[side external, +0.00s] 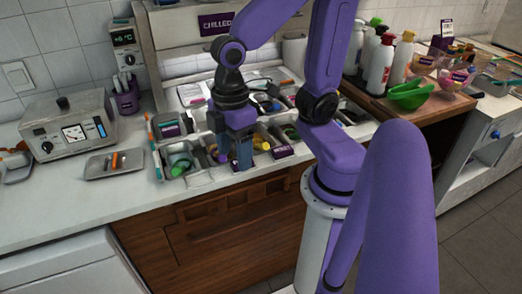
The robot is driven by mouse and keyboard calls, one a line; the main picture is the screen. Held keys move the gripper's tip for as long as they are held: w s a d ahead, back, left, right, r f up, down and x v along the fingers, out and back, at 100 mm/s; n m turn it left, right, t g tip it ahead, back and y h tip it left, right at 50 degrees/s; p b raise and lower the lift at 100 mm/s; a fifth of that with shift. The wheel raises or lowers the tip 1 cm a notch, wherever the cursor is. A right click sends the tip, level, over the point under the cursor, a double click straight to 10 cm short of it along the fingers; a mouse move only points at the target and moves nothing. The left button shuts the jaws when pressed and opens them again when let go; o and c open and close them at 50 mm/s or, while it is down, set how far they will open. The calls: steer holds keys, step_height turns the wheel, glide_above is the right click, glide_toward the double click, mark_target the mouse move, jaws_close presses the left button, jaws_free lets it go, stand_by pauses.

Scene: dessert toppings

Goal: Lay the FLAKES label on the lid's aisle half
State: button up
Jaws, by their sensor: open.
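My gripper (241,163) is open and points down over the front of the sectioned topping station. Its fingers reach in among the front compartments, and I cannot see anything held between them. A small purple label with pale lettering (283,152) sits at the front edge, just right of my gripper. Another purple label (170,130) sits at the station's left side. The lettering on both is too small to read, so I cannot tell which is the FLAKES label. I cannot make out the lid or its aisle half for sure; my arm hides part of the station.
A metal tray with an orange item (98,166) and a boxy appliance (62,128) stand left on the white counter. A purple cup of utensils (125,101) stands behind. The counter front left is clear.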

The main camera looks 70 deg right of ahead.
steer(key=s, duration=0.1)
steer(key=s+d, duration=0.1)
steer(key=s, duration=0.1)
steer(key=s+d, duration=0.1)
steer(key=s, duration=0.1)
steer(key=shift+s+f, duration=0.15)
steer(key=shift+f, duration=0.1)
stand_by(1.0)
